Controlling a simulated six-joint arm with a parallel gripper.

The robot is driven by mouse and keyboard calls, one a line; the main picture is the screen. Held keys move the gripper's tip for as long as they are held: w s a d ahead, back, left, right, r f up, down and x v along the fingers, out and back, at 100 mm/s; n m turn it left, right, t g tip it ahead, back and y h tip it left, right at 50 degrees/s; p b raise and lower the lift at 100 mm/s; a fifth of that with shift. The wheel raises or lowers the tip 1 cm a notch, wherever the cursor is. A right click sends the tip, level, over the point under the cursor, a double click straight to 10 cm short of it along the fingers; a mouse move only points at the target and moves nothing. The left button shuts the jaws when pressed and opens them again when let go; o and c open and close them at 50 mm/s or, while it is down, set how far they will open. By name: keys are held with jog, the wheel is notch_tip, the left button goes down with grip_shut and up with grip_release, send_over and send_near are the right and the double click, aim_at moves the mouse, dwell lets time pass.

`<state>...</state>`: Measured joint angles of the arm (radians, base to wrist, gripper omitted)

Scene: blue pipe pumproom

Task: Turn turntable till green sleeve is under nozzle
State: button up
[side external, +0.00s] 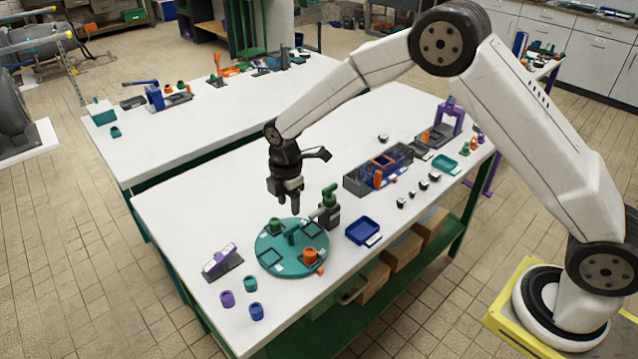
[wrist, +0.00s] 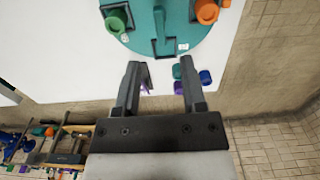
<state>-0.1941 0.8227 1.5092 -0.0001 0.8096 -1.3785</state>
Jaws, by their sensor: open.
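The teal turntable (side external: 268,265) lies flat on the white table. The green sleeve (side external: 275,226) stands on its far left part; it also shows in the wrist view (wrist: 116,22). An orange sleeve (side external: 310,255) stands on the near right part. A teal upright handle (side external: 292,238) rises near the middle. The green nozzle unit (side external: 329,198) stands on a dark base at the turntable's right edge, its arm reaching left over the disc. The green sleeve is apart from the nozzle. My gripper (side external: 295,204) hangs above the far side of the turntable, open and empty.
A purple part on a dark plate (side external: 222,262) stands left of the turntable. Loose purple (side external: 227,298), teal (side external: 250,284) and blue (side external: 256,311) sleeves stand in front. A blue tray (side external: 362,232) lies to the right. The table left of my gripper is clear.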

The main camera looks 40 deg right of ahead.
aim_at(291, 227)
jog(key=shift+f, duration=3.7)
grip_shut()
